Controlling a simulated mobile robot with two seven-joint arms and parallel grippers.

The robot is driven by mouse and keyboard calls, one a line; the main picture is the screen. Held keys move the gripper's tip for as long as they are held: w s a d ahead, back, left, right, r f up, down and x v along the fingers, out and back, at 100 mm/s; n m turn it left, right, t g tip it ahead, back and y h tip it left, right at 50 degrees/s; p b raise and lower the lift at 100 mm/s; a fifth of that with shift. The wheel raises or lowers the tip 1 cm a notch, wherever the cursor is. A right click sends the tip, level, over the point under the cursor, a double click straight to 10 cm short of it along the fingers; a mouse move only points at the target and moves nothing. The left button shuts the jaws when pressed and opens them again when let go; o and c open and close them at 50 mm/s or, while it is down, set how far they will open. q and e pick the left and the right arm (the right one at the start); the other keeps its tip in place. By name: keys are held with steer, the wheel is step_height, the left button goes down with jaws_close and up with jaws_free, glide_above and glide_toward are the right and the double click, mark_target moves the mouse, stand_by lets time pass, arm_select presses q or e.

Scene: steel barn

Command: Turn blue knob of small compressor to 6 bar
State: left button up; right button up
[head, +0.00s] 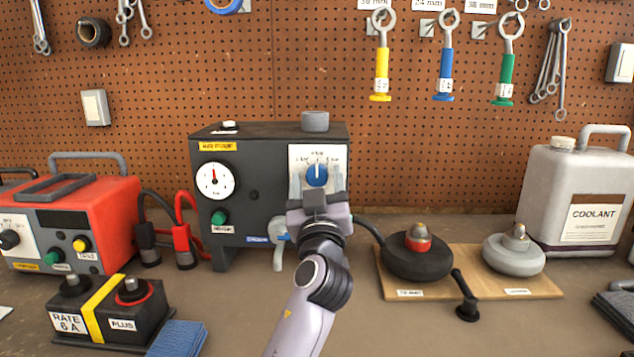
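The small compressor (270,160) is a dark box labelled AIR PUMP on the bench. Its blue knob (317,174) sits on a white plate at the upper right of the front, with its white pointer mark upward. Small bar labels surround the knob, too small to read surely. The round white gauge (215,181) at left has its red needle about straight up. A gap seems to show between knob and fingers; contact cannot be told.
A green button (218,217) and a pale lever (278,240) are on the compressor front. Left stand a red charger (105,210) and a battery (145,312). Right are a wooden board (455,263) with two round pieces and a coolant can (575,195). Pegboard is behind.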

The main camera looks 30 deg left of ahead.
arm_select(q)
steer(key=c, duration=0.9)
steer(key=shift+m, duration=0.3)
steer(key=m+t+h+p, duration=0.1)
steer(key=m, duration=0.1)
steer(key=shift+a+r+m, duration=0.1)
steer(key=shift+r+m, duration=0.05)
steer(key=shift+m, duration=0.15)
steer(key=m+h+p, duration=0.1)
steer(key=m, duration=0.1)
steer(key=m+h+p, duration=0.2)
steer(key=shift+r+m+t+p, duration=0.15)
steer(key=shift+m+t+p, duration=0.15)
steer(key=shift+m+t, duration=0.1)
steer(key=shift+s+a+m+h+p, duration=0.1)
steer(key=shift+m+h+p, duration=0.4)
steer(key=shift+m+p, duration=0.5)
steer(key=shift+m+h+p, duration=0.6)
steer(key=shift+m+p, duration=0.45)
steer(key=shift+m, duration=0.55)
